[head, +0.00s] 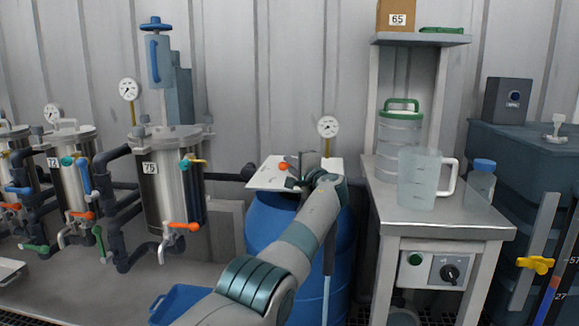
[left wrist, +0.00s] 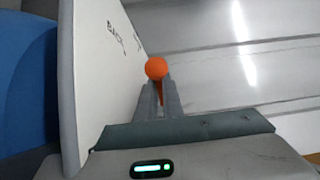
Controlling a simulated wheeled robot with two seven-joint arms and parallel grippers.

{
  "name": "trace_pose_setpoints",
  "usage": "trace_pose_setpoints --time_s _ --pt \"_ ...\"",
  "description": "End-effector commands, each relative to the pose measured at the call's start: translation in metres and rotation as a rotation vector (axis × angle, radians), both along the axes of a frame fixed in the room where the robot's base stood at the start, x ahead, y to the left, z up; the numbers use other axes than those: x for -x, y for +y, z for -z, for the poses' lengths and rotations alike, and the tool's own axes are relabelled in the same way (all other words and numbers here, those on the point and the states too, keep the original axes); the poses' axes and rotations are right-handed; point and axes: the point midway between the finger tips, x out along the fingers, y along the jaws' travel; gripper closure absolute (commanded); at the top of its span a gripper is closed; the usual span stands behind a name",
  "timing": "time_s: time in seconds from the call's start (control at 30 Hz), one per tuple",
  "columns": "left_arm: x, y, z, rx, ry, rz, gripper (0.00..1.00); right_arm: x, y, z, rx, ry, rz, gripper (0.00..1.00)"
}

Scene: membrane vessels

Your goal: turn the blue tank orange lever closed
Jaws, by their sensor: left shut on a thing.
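The blue tank (head: 268,228) stands on the floor in the middle of the head view, partly hidden behind my left arm. A white panel (head: 264,177) shows above it. The orange lever (head: 283,166) shows as a small orange end by the panel. My left gripper (head: 296,181) is at the lever, small and partly hidden by its own wrist. In the left wrist view, the orange lever's round knob (left wrist: 156,68) sits at the fingertips (left wrist: 163,92), with an orange shaft between the closed fingers. The panel's lettered face is beside them. My right gripper is not in view.
Metal vessels with pipes and small orange, blue and green handles (head: 180,226) stand at the left. A grey bench (head: 440,222) with a clear jug (head: 420,178) is close on the right. A blue tray (head: 178,300) lies low in front.

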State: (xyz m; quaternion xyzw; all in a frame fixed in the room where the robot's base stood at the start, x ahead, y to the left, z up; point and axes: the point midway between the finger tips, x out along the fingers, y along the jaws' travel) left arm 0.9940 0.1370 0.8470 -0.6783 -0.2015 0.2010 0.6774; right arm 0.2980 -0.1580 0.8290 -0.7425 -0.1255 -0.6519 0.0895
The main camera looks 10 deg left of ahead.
Motion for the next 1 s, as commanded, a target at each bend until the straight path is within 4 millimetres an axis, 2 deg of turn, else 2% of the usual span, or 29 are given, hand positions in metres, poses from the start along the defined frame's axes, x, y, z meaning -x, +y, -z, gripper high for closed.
trace_pose_setpoints --time_s 0.03,0.23,0.33,0.77,1.0 --pt "0.001 -0.005 0.007 0.004 0.009 0.005 1.00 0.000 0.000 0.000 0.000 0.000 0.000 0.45" --pt "0.001 -0.004 0.008 0.004 0.010 0.003 1.00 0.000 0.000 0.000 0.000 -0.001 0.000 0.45" --pt "0.001 -0.004 0.008 0.003 0.010 0.002 0.74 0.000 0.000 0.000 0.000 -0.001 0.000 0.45" --pt "0.000 0.000 -0.001 0.001 0.003 -0.002 0.74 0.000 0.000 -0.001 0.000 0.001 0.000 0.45" --pt "0.001 -0.002 -0.025 0.001 0.004 -0.001 0.74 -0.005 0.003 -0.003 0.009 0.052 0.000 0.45"
